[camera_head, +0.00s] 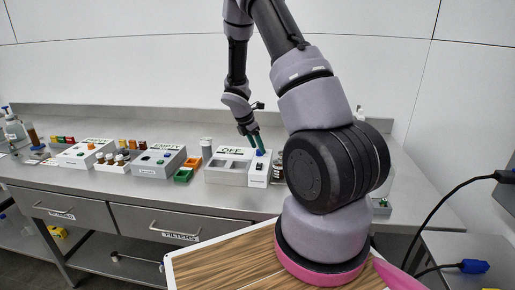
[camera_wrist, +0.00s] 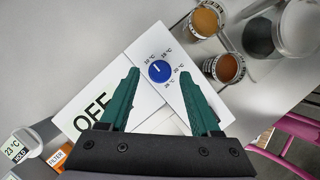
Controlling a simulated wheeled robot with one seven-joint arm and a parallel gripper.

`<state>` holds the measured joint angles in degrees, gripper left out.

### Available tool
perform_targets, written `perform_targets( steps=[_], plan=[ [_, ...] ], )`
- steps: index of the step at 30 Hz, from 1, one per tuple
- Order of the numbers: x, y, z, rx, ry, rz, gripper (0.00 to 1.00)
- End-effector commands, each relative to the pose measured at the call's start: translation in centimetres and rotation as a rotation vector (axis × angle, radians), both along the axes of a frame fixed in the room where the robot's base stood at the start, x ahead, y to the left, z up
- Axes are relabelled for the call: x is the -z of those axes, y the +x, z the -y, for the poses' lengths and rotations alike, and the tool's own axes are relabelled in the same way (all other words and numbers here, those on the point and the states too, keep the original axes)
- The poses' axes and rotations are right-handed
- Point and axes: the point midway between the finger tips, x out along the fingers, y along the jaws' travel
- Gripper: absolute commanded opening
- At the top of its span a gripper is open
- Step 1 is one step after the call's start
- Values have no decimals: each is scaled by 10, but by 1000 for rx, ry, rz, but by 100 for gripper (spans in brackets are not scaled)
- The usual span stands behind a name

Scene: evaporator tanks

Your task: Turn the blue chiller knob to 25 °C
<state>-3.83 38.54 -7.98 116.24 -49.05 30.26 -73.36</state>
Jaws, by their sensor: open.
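The blue chiller knob (camera_wrist: 159,71) sits on a white panel with temperature labels around it. A thin white mark on the knob seems to point up-left, toward the 10 °C label. My gripper (camera_wrist: 158,77) is open and empty, with one green finger on each side of the knob in the wrist view. Its height above the knob is hard to judge. In the head view my gripper (camera_head: 255,139) is above the white chiller box (camera_head: 226,178), with the knob (camera_head: 260,153) right below the fingertips.
A small display reading 23 °C HOLD (camera_wrist: 14,149) is at the wrist view's lower left. Jars with orange-brown contents (camera_wrist: 206,20) stand close to the right. Green (camera_head: 183,175) and orange trays and other boxes fill the steel bench leftward.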

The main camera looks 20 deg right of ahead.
Motion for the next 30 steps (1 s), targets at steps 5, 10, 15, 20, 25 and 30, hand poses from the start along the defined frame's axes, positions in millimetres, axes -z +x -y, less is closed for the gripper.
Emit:
perform_targets(
  steps=[5, 10, 15, 20, 25, 30],
  plan=[
    [9, 1, 4, 0, 0, 0, 64],
    [10, 1, 4, 0, 0, 1, 64],
    [9, 1, 4, 0, 0, 0, 29],
    [9, 1, 4, 0, 0, 0, 0],
    [9, 1, 4, 10, 0, 1, 0],
    [9, 2, 4, 60, 0, 2, 0]
  ],
)
